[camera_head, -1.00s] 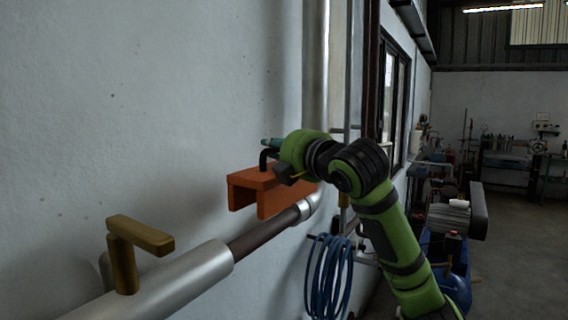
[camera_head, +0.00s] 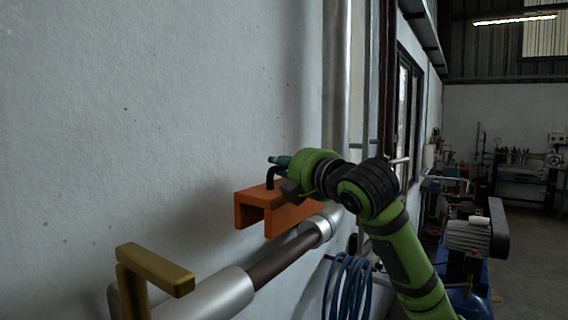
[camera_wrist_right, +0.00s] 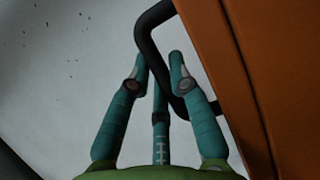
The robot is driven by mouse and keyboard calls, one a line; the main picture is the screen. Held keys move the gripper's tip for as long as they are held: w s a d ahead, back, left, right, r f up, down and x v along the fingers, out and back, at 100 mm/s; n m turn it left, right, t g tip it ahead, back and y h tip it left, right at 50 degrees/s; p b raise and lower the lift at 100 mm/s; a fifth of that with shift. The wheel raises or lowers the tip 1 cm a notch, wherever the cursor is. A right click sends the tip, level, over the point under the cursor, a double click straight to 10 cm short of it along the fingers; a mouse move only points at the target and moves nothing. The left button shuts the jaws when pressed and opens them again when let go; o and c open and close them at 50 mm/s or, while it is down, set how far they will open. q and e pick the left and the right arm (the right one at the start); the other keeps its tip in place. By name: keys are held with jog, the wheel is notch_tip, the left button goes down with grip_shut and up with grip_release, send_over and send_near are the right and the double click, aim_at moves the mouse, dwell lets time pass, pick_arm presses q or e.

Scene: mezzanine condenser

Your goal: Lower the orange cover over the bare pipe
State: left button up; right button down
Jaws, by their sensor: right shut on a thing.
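The orange cover (camera_head: 290,216) is an upside-down channel with its open side facing down. It hangs above the pipe, near the silver collar, and a gap shows between it and the pipe. The bare pipe (camera_head: 283,258) is the dark brown stretch between two silver-clad lengths. My right gripper (camera_head: 280,168) is at the cover's top, shut on its black handle (camera_head: 271,178). In the right wrist view the teal fingers (camera_wrist_right: 160,65) close around the black handle (camera_wrist_right: 150,45), with the orange cover (camera_wrist_right: 240,60) at the right. My left gripper is out of view.
A brass lever handle (camera_head: 155,270) stands on the silver cladding (camera_head: 225,292) at the lower left. The silver collar (camera_head: 318,232) and a vertical pipe lie at the right. A blue hose coil (camera_head: 348,285) hangs below. The wall is close behind.

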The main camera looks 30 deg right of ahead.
jog(key=shift+s+f+b, duration=0.1)
jog(key=shift+f+b, duration=0.2)
jog(key=shift+f, duration=0.25)
jog(key=shift+f+b, duration=0.3)
jog(key=shift+f, duration=0.1)
jog(key=shift+f+b, duration=1.1)
jog(key=shift+f, duration=0.4)
pick_arm(q)
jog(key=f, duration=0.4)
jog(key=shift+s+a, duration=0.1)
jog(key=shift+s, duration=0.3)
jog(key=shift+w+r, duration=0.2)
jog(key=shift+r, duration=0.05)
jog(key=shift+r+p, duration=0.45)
jog(key=shift+p, duration=0.2)
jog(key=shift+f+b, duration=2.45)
pick_arm(e)
jog(key=shift+f, duration=3.35)
jog(key=c, duration=1.1)
grip_release()
jog(key=shift+o, duration=0.2)
